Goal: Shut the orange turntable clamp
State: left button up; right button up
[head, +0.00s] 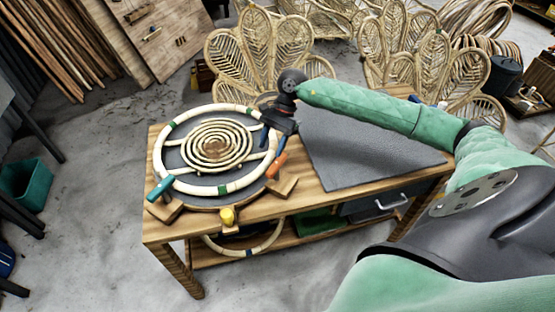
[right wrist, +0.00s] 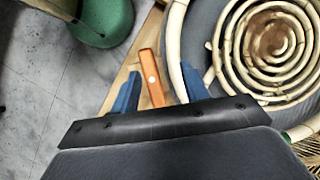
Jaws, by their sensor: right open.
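The orange clamp (head: 277,165) sits at the right edge of the round turntable, on a wooden block, its handle slanting up. My right gripper (head: 274,138) is just behind and above it in the head view, with open blue fingers. In the right wrist view the orange handle (right wrist: 151,78) shows in the gap between the two fingers (right wrist: 160,90), nearer the left one, with no clear contact. The lower part of the clamp is hidden there by the gripper body. The turntable (head: 178,158) carries a pale rattan ring and a rattan coil (head: 214,146). My left gripper is out of view.
A teal clamp (head: 160,188) and a yellow clamp (head: 227,215) stand at the turntable's left and front edges. A grey mat (head: 365,145) lies bare on the right of the wooden workbench (head: 160,232). Woven rattan chair backs (head: 262,45) stand behind it.

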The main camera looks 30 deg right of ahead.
aim_at(277, 162)
jog(key=d, duration=0.1)
jog(key=d+h, duration=0.1)
jog(key=d, duration=0.1)
jog(key=shift+d+r+n, duration=0.15)
jog(key=shift+d+n, duration=0.1)
jog(key=shift+n, duration=0.05)
jog(key=shift+d+h, duration=0.15)
jog(key=shift+h, duration=0.15)
jog(key=shift+s+f, duration=0.1)
jog(key=shift+f, duration=0.15)
jog(key=p+x, duration=0.3)
jog(key=x, duration=0.2)
jog(key=shift+s+a+f, duration=0.1)
jog(key=shift+a+f, duration=0.1)
jog(key=shift+a, duration=0.05)
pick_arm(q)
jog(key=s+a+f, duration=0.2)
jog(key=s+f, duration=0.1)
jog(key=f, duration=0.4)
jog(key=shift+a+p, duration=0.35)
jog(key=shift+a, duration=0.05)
pick_arm(e)
jog(key=shift+x, duration=0.85)
jog(key=shift+c, duration=0.3)
jog(key=c, duration=0.9)
